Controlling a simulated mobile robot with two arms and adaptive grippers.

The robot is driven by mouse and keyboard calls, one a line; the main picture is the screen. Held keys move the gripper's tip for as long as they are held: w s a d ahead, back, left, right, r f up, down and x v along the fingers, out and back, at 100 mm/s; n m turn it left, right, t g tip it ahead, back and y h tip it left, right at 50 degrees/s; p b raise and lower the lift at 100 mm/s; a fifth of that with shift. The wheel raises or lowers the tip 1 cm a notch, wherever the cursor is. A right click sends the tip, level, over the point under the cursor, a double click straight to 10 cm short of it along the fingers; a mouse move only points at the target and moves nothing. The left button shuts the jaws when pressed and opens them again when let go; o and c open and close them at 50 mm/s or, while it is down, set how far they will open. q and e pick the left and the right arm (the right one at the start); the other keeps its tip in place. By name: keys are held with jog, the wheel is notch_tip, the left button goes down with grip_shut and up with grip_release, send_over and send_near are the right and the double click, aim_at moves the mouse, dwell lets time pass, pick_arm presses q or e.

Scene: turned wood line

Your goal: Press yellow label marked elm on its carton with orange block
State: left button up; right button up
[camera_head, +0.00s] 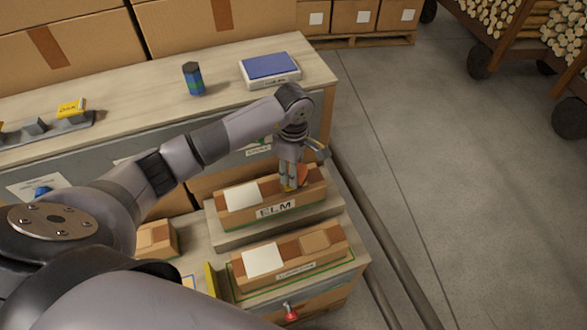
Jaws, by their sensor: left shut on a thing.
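The carton marked ELM (235,214) stands on a raised board, with a white square on its top and the word ELM on its front. My left gripper (292,183) is over the right part of the carton's top, shut on the orange block (303,174). The block is low over the carton, mostly hidden by the fingers. A small yellowish patch shows under the fingers; I cannot tell whether it is the yellow label or whether the block touches it. My right gripper is not in view.
A second carton (262,261) stands in front, beside a thin yellow upright piece (211,279). On the long bench behind are a dark blue-green canister (193,79), a blue-topped box (270,66) and a grey rack (40,128) with a yellow piece (72,107).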

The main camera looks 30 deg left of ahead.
pick_arm(q)
jog(key=shift+f+b, duration=0.45)
jog(key=shift+f, duration=0.05)
dwell(0.6)
jog(key=shift+s+f, duration=0.15)
jog(key=shift+f, duration=0.05)
dwell(1.3)
jog(key=shift+r+p, duration=0.35)
jog(key=shift+r, duration=0.55)
jog(key=shift+w+r+p, duration=0.2)
jog(key=shift+r+p, duration=1.2)
jog(key=shift+r, duration=1.35)
